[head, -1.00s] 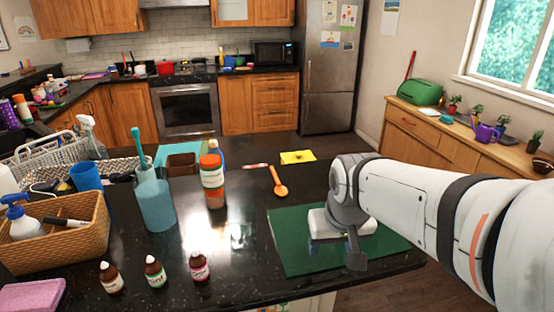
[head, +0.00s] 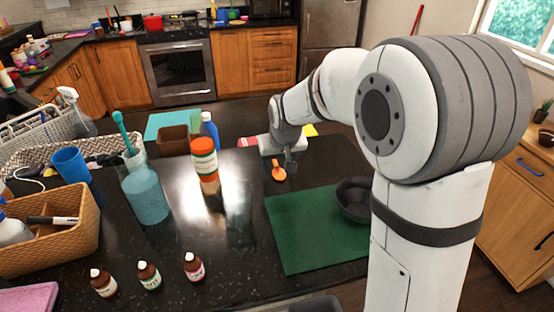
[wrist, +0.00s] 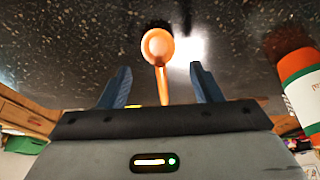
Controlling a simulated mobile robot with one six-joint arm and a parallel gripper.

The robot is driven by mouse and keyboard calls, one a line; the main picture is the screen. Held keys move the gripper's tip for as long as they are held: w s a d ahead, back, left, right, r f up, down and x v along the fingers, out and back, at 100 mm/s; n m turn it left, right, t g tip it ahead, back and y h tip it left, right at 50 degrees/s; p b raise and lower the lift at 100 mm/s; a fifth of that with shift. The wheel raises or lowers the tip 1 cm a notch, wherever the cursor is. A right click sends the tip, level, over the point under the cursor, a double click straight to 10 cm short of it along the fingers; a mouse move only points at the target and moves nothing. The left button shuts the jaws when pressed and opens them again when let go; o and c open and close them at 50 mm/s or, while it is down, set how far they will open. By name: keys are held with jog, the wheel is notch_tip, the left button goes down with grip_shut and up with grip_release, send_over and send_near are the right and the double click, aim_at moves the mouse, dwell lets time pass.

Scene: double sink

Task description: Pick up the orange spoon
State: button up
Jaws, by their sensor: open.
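The orange spoon (head: 278,174) lies on the black countertop, just beyond the green mat. In the head view only its bowl end shows clearly, and my gripper hides the handle. My gripper (head: 291,163) is over the handle. In the wrist view the spoon (wrist: 158,47) has its bowl beyond the fingertips, and its handle runs back between the two blue fingers of my gripper (wrist: 160,70). The fingers are apart, with a gap on both sides of the handle. I cannot tell how high they are above the counter.
A green mat (head: 305,235) with a dark bowl (head: 354,212) lies nearer. An orange-and-white bottle (head: 205,160) stands left of the spoon, also at the right edge of the wrist view (wrist: 299,85). Several small bottles stand in front.

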jog(key=shift+x, duration=1.05)
jog(key=c, duration=1.1)
